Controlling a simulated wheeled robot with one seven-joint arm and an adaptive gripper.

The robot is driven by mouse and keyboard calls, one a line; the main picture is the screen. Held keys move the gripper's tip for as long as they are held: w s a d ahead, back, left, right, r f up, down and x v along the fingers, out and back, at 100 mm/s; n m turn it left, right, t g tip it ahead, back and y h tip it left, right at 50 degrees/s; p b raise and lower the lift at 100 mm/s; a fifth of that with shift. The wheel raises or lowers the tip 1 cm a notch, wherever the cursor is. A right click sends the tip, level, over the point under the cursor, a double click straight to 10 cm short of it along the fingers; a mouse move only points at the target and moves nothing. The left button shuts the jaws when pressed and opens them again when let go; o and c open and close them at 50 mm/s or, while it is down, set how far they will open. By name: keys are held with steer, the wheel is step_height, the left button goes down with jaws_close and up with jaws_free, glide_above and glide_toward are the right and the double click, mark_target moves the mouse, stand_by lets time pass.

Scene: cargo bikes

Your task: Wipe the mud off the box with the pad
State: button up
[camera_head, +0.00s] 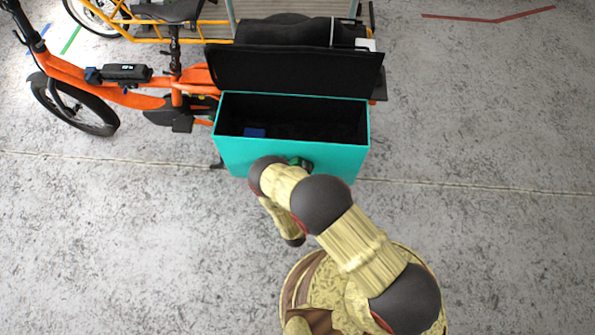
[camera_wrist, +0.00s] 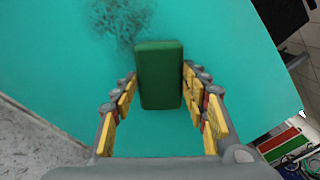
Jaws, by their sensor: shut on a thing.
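The box (camera_head: 245,155) is turquoise and stands beside the orange cargo bike in the head view, with its black lid (camera_head: 295,72) open. Its turquoise wall (camera_wrist: 228,55) fills most of the wrist view. A dark mud smudge (camera_wrist: 118,20) shows on that wall at the top left. The pad (camera_wrist: 159,75) is a green block between the fingers of my gripper (camera_wrist: 160,88), which is shut on it. The pad's far end is beside the smudge, just right of it. I cannot tell whether the pad touches the wall. In the head view my arm hides part of the box front.
A blue object (camera_head: 254,133) lies inside the box at the left. The orange cargo bike (camera_head: 140,95) extends left of the box, and a yellow-framed bike stands behind.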

steer(key=shift+w+a+b, duration=0.6)
steer(key=shift+a+b, duration=1.1)
steer(key=shift+a, duration=4.8)
steer(key=shift+s+d+r+p, duration=0.15)
steer(key=shift+d+r+p, duration=0.35)
steer(key=shift+d+r, duration=0.3)
steer(key=shift+s+d+r+p, duration=0.15)
steer(key=shift+d+r+p, duration=0.4)
steer(key=shift+d, duration=0.35)
steer(key=d, duration=0.9)
steer(key=shift+s+d, duration=0.25)
